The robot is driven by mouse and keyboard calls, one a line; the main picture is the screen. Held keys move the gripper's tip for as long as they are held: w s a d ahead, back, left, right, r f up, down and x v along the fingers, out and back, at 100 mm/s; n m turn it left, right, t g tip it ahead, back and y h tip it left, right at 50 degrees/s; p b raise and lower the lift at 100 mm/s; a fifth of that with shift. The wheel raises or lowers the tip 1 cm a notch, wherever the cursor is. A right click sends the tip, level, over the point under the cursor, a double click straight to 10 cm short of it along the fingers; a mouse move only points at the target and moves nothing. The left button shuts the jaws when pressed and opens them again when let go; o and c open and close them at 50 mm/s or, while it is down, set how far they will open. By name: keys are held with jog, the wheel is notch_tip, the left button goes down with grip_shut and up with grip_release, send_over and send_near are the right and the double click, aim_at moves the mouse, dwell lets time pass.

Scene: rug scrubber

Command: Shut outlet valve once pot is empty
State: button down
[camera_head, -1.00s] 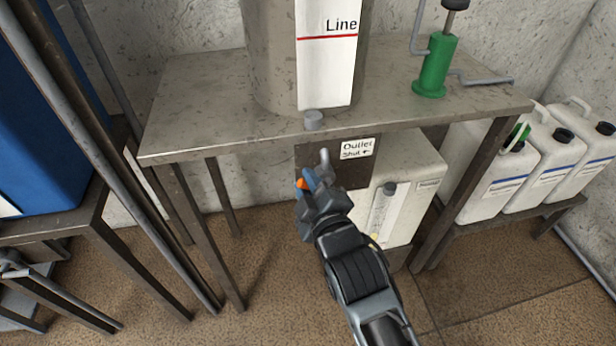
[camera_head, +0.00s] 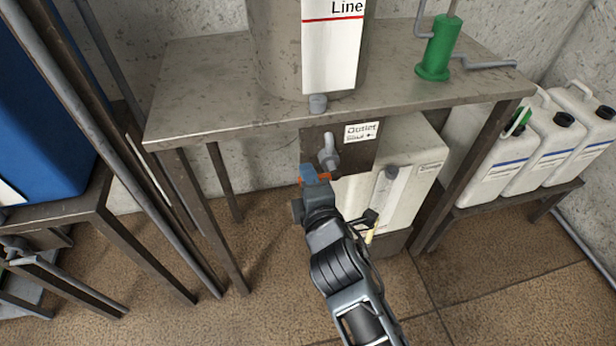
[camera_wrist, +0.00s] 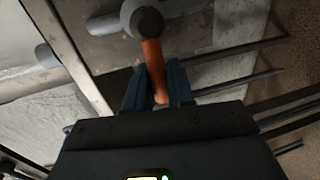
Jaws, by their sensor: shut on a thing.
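The pot (camera_head: 275,45) is a grey metal vessel on the steel table, with a white strip and a red line. Its upper part is out of frame, so its contents are not visible. The grey outlet valve (camera_head: 329,148) sits below the table edge, in front of a dark plate with an "Outlet" label (camera_head: 362,131). My gripper (camera_head: 314,174) is at the valve's orange lever (camera_head: 323,178), mostly hiding it in the head view. In the wrist view, the lever (camera_wrist: 153,58) runs from a grey round hub down between the blue fingers, which are shut on it.
The steel table edge (camera_head: 220,130) is just above my gripper. A white container (camera_head: 405,190) stands behind and right of my arm. A green pump (camera_head: 438,50) is on the table. White jugs (camera_head: 550,150) are at right, and a blue tank (camera_head: 45,125) is at left.

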jog(key=shift+f, duration=0.1)
dwell(0.3)
jog(key=c, duration=1.1)
grip_release()
jog(key=shift+v, duration=3.9)
jog(key=p+v, duration=0.1)
jog(key=v, duration=0.8)
jog(key=shift+a, duration=0.1)
